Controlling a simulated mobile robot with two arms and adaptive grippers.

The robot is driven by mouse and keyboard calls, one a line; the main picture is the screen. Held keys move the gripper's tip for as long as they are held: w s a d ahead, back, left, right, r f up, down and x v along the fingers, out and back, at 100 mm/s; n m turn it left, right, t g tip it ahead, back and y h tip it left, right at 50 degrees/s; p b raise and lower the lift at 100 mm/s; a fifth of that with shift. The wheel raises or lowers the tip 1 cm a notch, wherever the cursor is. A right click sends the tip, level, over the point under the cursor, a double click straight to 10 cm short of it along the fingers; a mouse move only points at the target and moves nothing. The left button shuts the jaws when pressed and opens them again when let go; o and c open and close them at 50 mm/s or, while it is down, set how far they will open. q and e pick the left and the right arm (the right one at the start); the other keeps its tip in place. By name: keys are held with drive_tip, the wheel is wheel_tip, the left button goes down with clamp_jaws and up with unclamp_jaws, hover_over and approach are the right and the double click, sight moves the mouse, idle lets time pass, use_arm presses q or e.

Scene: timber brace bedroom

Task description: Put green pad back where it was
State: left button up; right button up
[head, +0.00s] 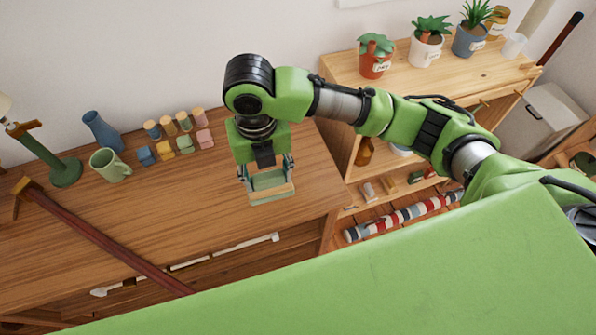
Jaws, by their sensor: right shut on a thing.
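My right gripper (267,172) points down over the right end of the wooden desk top. It is shut on a small block-like thing with pale green faces and a tan band, which looks like the green pad (271,198). The fingers sit at its left and right sides. The pad is at or just above the desk top (180,225), near its front right edge; I cannot tell whether it touches. The fingers and palm hide part of it. My left gripper is not in view.
A green mug (109,165), blue vase (103,131), green lamp (62,170) and several small coloured blocks and pegs (184,145) stand at the back of the desk. A dark red bar (105,240) crosses its left part. A shelf with potted plants (428,40) stands right.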

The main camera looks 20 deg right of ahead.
drive_tip(key=shift+f, duration=0.1)
drive_tip(key=shift+n, duration=0.3)
drive_tip(key=w+d+f+p, duration=0.1)
drive_tip(key=w+d+f, duration=0.3)
drive_tip(key=w+d+f+p, duration=0.2)
drive_tip(key=w+d+f, duration=0.3)
drive_tip(key=shift+w+d+f, duration=0.15)
drive_tip(key=shift+w, duration=0.1)
drive_tip(key=f, duration=0.1)
drive_tip(key=f+p, duration=0.1)
drive_tip(key=shift+w+d+f, duration=0.15)
drive_tip(key=shift+d+f, duration=0.05)
drive_tip(key=shift+f, duration=0.65)
drive_tip(key=shift+f, duration=0.1)
